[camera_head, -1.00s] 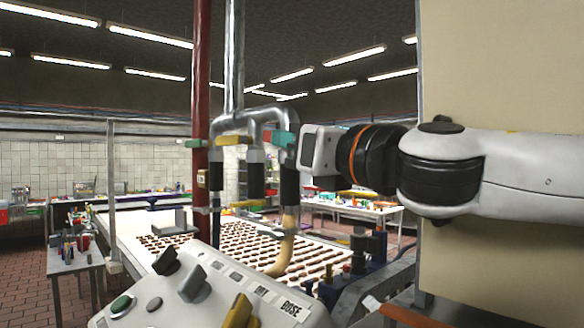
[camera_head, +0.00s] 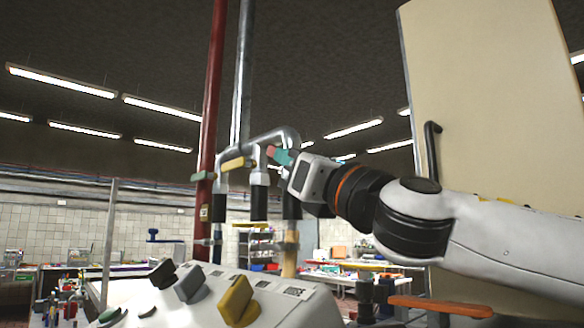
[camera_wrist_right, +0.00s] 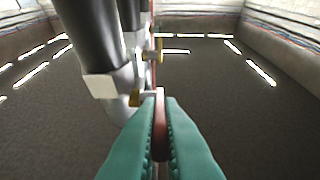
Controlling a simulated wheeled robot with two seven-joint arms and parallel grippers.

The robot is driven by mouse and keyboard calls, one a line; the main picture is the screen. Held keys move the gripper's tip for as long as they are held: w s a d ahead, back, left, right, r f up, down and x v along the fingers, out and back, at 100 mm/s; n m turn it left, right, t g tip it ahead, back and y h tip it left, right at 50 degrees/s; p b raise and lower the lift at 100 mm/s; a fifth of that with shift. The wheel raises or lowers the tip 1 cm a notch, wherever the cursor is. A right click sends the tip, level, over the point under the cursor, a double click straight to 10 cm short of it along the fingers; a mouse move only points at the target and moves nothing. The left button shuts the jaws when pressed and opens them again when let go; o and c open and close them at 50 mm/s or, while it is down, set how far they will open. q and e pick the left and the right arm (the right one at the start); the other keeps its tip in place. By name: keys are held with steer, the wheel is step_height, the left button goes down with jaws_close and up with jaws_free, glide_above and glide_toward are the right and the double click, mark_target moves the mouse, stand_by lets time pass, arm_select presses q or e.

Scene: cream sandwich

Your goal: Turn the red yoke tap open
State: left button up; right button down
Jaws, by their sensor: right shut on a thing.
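The red yoke tap shows as a small red lever (camera_head: 271,151) on the steel pipe manifold, at the outlet on the right. My right gripper (camera_head: 282,157) reaches it from the right, with its teal fingers closed around the lever. In the right wrist view the red lever (camera_wrist_right: 159,130) lies between the two teal fingers (camera_wrist_right: 160,145), which touch it on both sides. The fingers hide part of the lever and its pivot. My left gripper is not in view.
A yellow tap (camera_head: 232,164) and a green tap (camera_head: 203,176) sit left on the pipes. A red vertical pipe (camera_head: 212,100) stands beside the steel one. A control panel with a yellow knob (camera_head: 236,300) is below. A cream panel (camera_head: 490,110) stands right.

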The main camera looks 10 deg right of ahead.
steer(key=c, duration=1.6)
jaws_free()
steer(key=shift+b+v, duration=1.35)
steer(key=shift+v, duration=2.35)
steer(key=shift+f, duration=0.1)
